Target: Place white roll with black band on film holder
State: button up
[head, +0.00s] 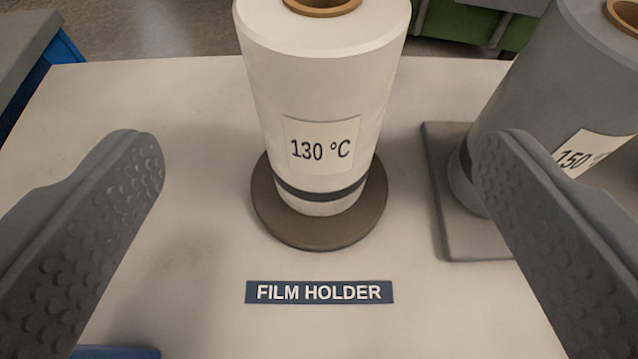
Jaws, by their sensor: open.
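The white roll with black band (322,90) stands upright on a round brown base (268,215) in the middle of the head view. It has a brown core at its top and a label reading "130 °C". The black band circles it near its foot. A blue sign reading "FILM HOLDER" (320,292) lies on the table just in front of the base. My gripper (317,160) is open, with one textured finger at the left and one at the right. The roll stands between and beyond the fingertips, and neither finger touches it.
A grey roll (545,85) labelled "150" stands on a square grey base (475,235) at the right, partly behind my right finger. The pale table (190,110) is clear left of the white roll. Green (470,25) and blue (60,50) objects lie beyond its edge.

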jog(key=shift+v, duration=0.85)
jog(key=d+r+y, duration=0.1)
jog(key=d+r, duration=0.1)
jog(key=r, duration=1.1)
jog(key=d+r+y, duration=0.1)
jog(key=d+r, duration=0.1)
jog(key=r, duration=1.2)
jog(key=s+d+r+t+h, duration=0.1)
jog(key=s+d+r, duration=0.5)
jog(key=r, duration=0.5)
jog(key=s+d+r+h, duration=0.1)
jog(key=s+d+r, duration=0.5)
jog(key=s+r, duration=0.3)
jog(key=shift+r+t, duration=0.4)
jog(key=shift+r, duration=0.5)
